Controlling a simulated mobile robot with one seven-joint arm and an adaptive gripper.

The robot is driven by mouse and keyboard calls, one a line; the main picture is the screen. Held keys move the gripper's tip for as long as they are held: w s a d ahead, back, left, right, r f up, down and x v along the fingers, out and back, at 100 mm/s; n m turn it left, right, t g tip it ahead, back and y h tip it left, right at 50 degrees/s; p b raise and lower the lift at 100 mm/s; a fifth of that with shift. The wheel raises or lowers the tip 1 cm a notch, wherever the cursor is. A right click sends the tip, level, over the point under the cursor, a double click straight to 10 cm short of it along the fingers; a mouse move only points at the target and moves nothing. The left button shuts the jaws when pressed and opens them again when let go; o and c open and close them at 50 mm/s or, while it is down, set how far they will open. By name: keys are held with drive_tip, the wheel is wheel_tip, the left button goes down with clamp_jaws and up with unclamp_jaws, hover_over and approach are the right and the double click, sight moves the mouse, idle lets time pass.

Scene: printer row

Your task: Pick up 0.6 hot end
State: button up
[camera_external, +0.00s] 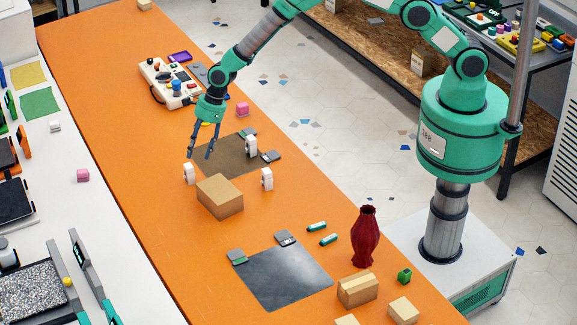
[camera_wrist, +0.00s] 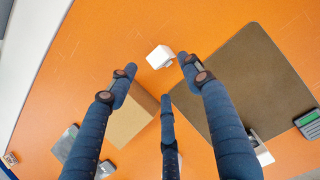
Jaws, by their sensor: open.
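No label reading 0.6 is legible, so I cannot tell which thing is the 0.6 hot end. My gripper (camera_external: 199,156) is open and empty, fingers pointing down over the orange table. A small white part (camera_external: 188,174) stands just below and left of the fingertips. It also shows in the wrist view (camera_wrist: 159,57), beyond and between the spread fingers, apart from them. Two similar white parts stand by the brown mat: one at its right edge (camera_external: 251,146), one nearer the front (camera_external: 267,179). Their markings are too small to read.
A cardboard box (camera_external: 220,197) stands close in front of the gripper. The brown mat (camera_external: 222,155) lies to its right. A control box (camera_external: 170,84) with knobs stands behind. A red vase (camera_external: 366,237) and a dark sheet (camera_external: 282,278) are toward the front.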

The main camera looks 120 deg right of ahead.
sight(190, 168)
drive_tip(key=shift+x, duration=1.65)
drive_tip(key=shift+d+x, duration=0.15)
drive_tip(key=shift+x, duration=1.15)
drive_tip(key=shift+d+x, duration=0.1)
drive_tip(key=shift+x, duration=1.15)
drive_tip(key=c, duration=1.1)
